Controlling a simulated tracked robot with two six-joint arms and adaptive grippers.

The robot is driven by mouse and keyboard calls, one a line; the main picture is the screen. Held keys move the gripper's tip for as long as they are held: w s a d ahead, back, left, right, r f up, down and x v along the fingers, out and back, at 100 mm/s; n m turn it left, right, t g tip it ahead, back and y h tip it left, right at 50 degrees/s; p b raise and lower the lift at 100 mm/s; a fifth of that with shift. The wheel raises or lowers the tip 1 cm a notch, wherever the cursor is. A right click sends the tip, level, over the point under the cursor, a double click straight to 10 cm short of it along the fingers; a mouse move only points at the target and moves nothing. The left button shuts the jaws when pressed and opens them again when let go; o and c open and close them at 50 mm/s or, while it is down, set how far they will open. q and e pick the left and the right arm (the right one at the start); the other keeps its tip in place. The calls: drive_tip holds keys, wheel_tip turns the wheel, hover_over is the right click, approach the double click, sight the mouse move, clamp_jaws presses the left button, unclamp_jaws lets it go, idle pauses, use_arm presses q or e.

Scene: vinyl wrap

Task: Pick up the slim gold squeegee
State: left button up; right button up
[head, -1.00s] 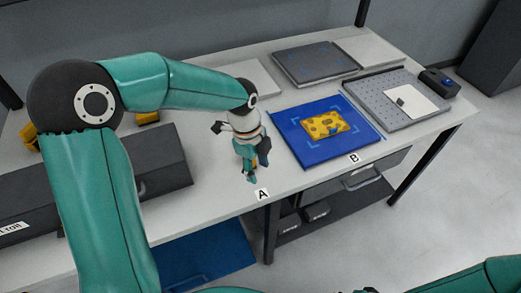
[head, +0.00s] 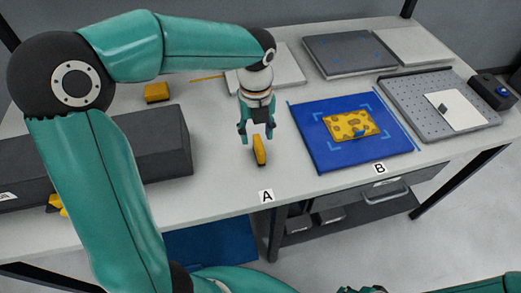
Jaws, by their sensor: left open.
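A slim gold piece (head: 259,152), which looks like the squeegee, stands or lies on the pale table behind label A. My left gripper (head: 257,137) points down over it with its two teal fingers apart, one on each side of the piece's upper end. I cannot tell whether the fingers touch it. The gripper covers part of its far end.
A blue mat (head: 312,152) with a patterned yellow piece (head: 351,125) lies to the right. A dark long box (head: 150,145) is left, with a yellow block (head: 157,92) behind it. Grey panels (head: 350,52) and a perforated plate (head: 400,90) fill the back right.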

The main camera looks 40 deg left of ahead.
sight(259, 145)
use_arm(q)
drive_tip(key=f, duration=0.7)
drive_tip(key=shift+w+d+f, duration=0.1)
drive_tip(key=shift+w+d, duration=0.05)
drive_tip(key=shift+w, duration=0.2)
clamp_jaws()
